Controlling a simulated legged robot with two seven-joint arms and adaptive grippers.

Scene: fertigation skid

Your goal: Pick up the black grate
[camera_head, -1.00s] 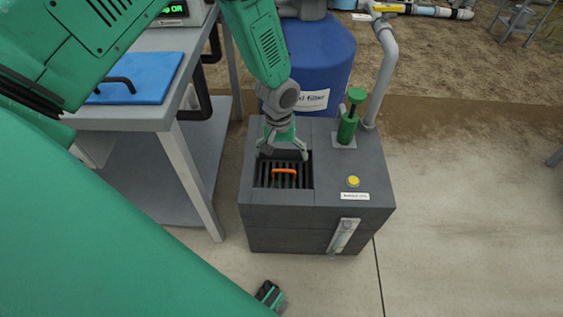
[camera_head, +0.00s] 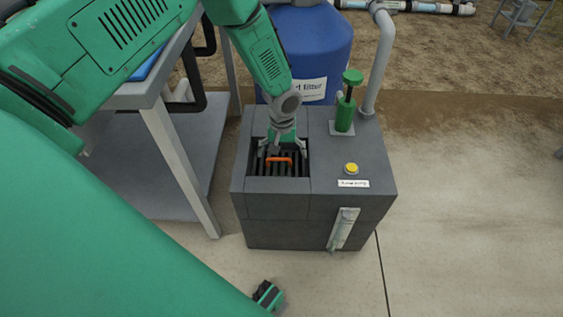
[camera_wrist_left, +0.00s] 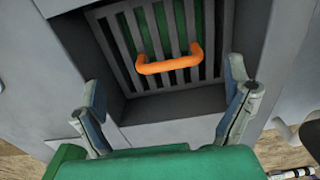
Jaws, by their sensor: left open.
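The black grate (camera_head: 264,167) lies in a square recess in the top of the dark grey box, with an orange handle (camera_head: 279,159) across it. In the left wrist view the grate (camera_wrist_left: 127,50) shows dark bars with green between them, and the orange handle (camera_wrist_left: 170,65) stands up from it. My left gripper (camera_head: 282,150) is open and reaches down over the recess. In the left wrist view its two fingers (camera_wrist_left: 167,107) are spread apart on either side, with the handle beyond them and not between the tips.
The dark grey box (camera_head: 280,206) also carries a green plunger valve (camera_head: 345,110), a yellow button (camera_head: 351,168) and a grey pipe. A blue filter tank (camera_head: 322,60) stands behind. A grey table (camera_head: 165,140) stands close at left. The floor at right is clear.

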